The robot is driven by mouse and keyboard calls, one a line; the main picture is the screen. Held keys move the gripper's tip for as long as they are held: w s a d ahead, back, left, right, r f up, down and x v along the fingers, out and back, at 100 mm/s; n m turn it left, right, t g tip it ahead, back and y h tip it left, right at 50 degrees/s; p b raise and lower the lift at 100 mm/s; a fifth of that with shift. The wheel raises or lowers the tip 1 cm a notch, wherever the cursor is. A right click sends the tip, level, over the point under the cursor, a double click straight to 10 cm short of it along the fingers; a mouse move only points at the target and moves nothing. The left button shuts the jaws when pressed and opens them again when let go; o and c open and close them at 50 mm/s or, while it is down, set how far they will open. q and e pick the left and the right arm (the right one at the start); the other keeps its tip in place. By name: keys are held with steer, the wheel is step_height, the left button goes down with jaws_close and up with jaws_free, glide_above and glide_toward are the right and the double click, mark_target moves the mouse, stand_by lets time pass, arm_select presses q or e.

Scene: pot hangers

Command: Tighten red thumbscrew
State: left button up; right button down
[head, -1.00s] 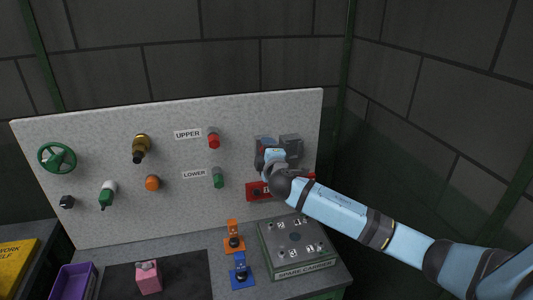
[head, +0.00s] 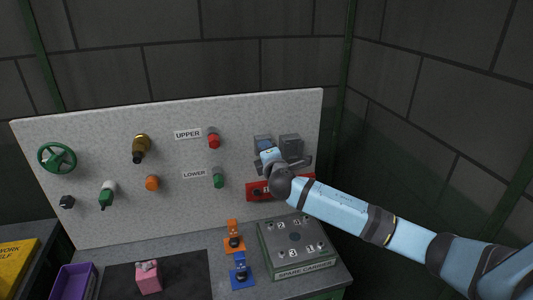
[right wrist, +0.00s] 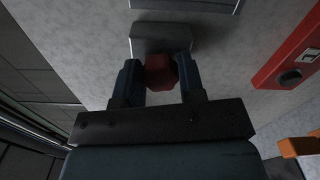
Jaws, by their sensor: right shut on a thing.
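The red thumbscrew (right wrist: 160,74) shows dark red and faceted in the right wrist view, in front of a grey block (right wrist: 160,38) on the speckled panel. My right gripper (right wrist: 158,66) has a finger on each side of it and is shut on it. In the head view my right gripper (head: 287,160) is at the panel's right part, in front of the grey blocks (head: 290,143), and the thumbscrew is hidden there. My left gripper is in neither view.
A red plate (head: 257,191) is on the panel just below my right gripper. A grey spare carrier box (head: 304,262), orange (head: 233,243) and blue (head: 241,276) fixtures and a pink block (head: 149,282) stand on the bench. Red (head: 214,139) and green (head: 218,178) knobs are left of the gripper.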

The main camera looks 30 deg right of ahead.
steer(key=m, duration=2)
steer(key=c, duration=0.7)
jaws_free()
